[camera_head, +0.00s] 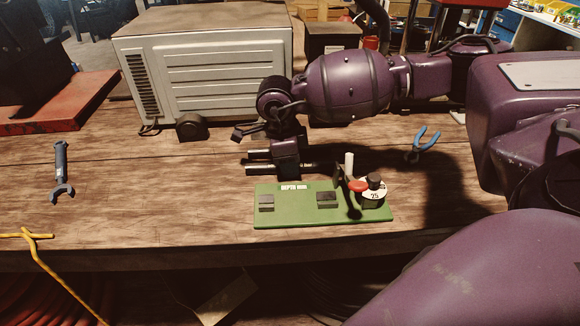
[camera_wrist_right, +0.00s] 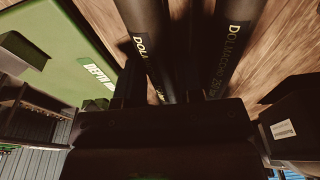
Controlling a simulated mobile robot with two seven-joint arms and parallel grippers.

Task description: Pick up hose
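Two black hoses lie side by side behind the green board, pointing left in the head view: the far hose (camera_head: 258,154) and the near hose (camera_head: 262,170). My right gripper (camera_head: 285,172) points down over them and hides their middle. In the right wrist view, the near hose (camera_wrist_right: 145,35) and far hose (camera_wrist_right: 228,45) carry printed lettering. The dark fingers seem to stand on both sides of the near hose; whether they press on it is too dark to tell. My left gripper is not in view.
The green board (camera_head: 290,217) with a red-handled dial gauge (camera_head: 374,194) is close in front of the hoses. A grey metal box (camera_head: 205,70) stands behind. Blue pliers (camera_head: 424,142) lie right, a wrench (camera_head: 62,175) left. The wooden table (camera_head: 150,200) is clear between wrench and board.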

